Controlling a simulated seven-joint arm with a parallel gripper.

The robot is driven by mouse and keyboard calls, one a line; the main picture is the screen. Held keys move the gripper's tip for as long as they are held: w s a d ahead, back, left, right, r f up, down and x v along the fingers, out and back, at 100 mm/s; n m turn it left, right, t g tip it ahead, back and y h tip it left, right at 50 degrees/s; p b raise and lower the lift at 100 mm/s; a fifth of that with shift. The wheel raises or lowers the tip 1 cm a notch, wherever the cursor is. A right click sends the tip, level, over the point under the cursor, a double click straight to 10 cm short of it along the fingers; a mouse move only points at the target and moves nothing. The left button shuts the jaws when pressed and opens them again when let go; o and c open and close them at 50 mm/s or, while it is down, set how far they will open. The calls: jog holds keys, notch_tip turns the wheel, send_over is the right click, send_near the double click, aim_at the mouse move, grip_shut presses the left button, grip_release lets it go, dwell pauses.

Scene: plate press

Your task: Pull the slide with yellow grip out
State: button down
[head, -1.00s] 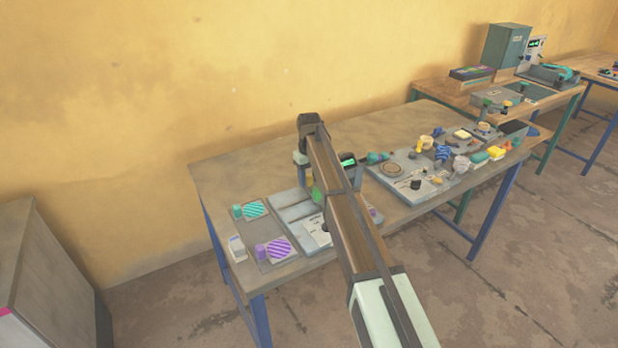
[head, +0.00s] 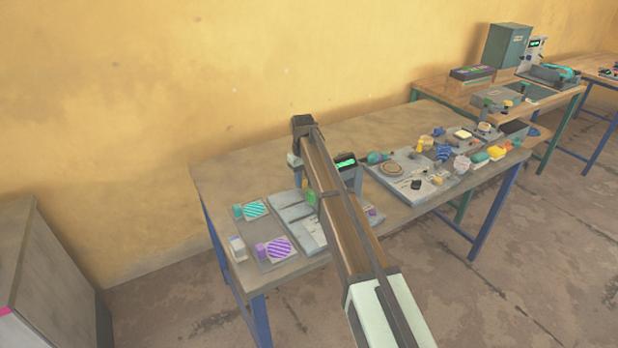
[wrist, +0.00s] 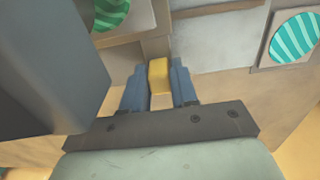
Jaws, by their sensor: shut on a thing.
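The yellow grip (wrist: 159,77) of the slide sits between the two blue fingers of my gripper (wrist: 159,88) in the wrist view. My gripper is shut on this grip. A pale plate-like part lies just beyond the fingertips, but I cannot tell how far the slide is out. The grey press (head: 290,212) shows in part to the left of my arm.
A teal striped disc (head: 255,208) and a purple striped disc (head: 280,248) lie left of the press. A green display (head: 345,162) stands right of my arm. A grey board (head: 413,182) with several parts lies farther right. The back of the table is bare.

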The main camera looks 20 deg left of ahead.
jog(key=s+a, duration=0.6)
jog(key=shift+s+a, duration=0.25)
jog(key=shift+a, duration=0.05)
jog(key=c, duration=1)
grip_release()
jog(key=shift+o, duration=0.2)
jog(key=shift+r, duration=0.6)
notch_tip(320, 180, up, 13)
jog(key=shift+f, duration=0.15)
